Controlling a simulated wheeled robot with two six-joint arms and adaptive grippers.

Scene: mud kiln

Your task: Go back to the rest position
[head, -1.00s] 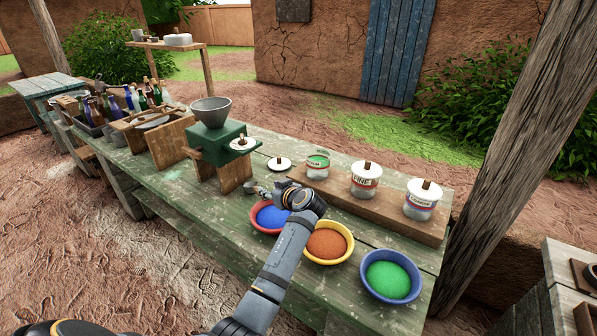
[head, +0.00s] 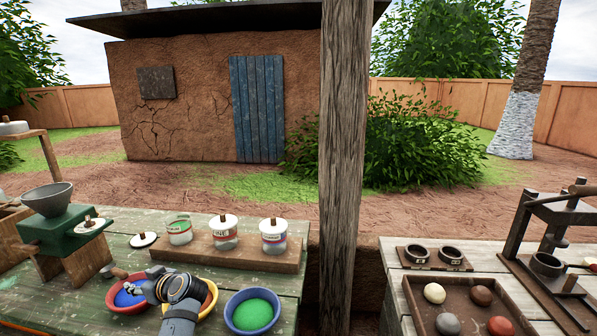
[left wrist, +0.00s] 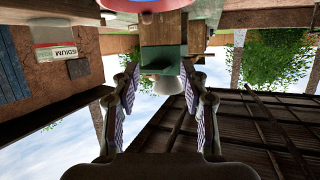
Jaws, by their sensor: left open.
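My left gripper (head: 143,287) comes in from the bottom of the head view, above the red bowl of blue powder (head: 131,295) and the yellow bowl (head: 211,301), hiding much of both. In the left wrist view, which is upside down, its two fingers (left wrist: 160,92) are spread apart with nothing between them. The green mill (left wrist: 163,57) and its grey hopper (left wrist: 168,85) show beyond the fingers. My right gripper is in neither view.
A blue bowl of green powder (head: 252,312) stands right of the gripper. Several jars stand on a wooden board (head: 201,250) behind. A wooden post (head: 345,150) rises between this table and the right table, which holds a tray of balls (head: 457,293) and a press (head: 548,262).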

